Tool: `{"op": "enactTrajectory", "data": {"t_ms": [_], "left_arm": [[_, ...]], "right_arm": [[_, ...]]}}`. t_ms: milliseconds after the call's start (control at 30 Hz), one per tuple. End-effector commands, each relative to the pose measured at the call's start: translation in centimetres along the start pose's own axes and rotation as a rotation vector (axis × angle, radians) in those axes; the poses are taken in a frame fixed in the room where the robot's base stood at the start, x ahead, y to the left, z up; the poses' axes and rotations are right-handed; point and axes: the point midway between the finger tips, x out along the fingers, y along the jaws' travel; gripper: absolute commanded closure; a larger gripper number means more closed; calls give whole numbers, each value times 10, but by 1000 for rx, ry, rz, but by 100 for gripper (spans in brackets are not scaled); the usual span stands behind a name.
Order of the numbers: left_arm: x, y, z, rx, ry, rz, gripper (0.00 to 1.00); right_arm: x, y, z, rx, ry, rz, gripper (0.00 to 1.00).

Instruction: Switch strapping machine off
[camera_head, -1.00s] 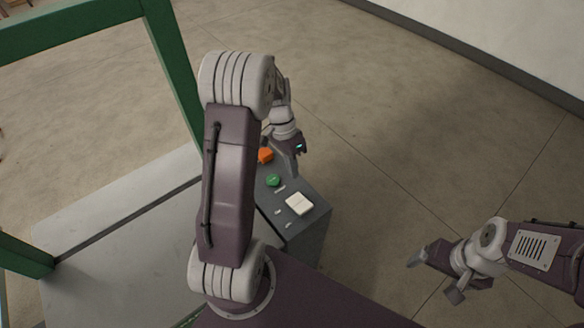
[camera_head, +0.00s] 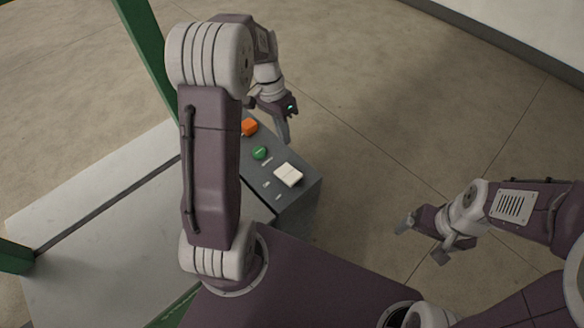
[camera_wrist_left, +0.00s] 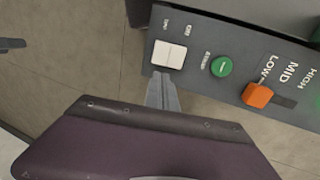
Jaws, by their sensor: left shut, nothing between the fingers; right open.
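The strapping machine's dark grey control panel (camera_head: 300,190) carries a white two-part switch (camera_head: 288,175), a green round button (camera_head: 260,153) and an orange knob (camera_head: 250,127). In the left wrist view the white switch (camera_wrist_left: 168,55), green button (camera_wrist_left: 221,67) and orange knob (camera_wrist_left: 257,95) lie in a row; the knob is by the LOW label. My right gripper (camera_head: 422,242) is open, off to the right.
The machine's pale flat top (camera_head: 100,200) lies left of the panel, with a green frame post (camera_head: 148,60) behind it. My left arm covers part of the machine. The concrete floor (camera_head: 390,130) right of the panel is clear, up to the wall.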

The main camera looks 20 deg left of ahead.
Motion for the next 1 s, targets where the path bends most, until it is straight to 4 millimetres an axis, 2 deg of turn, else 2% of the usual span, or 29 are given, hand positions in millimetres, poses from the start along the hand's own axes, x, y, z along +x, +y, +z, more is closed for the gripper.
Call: {"op": "enactTrajectory", "data": {"t_ms": [167,600,800,1000], "left_arm": [[21,1,0,0,-3,4,100],[113,1,1,-1,-5,3,100],[135,0,0,0,-2,1,100],[140,0,0,0,0,0,100]], "right_arm": [[0,0,0,0,0,0,13],[-3,0,0,0,0,0,13],[-5,0,0,0,0,0,13],[-5,0,0,0,0,0,13]]}}
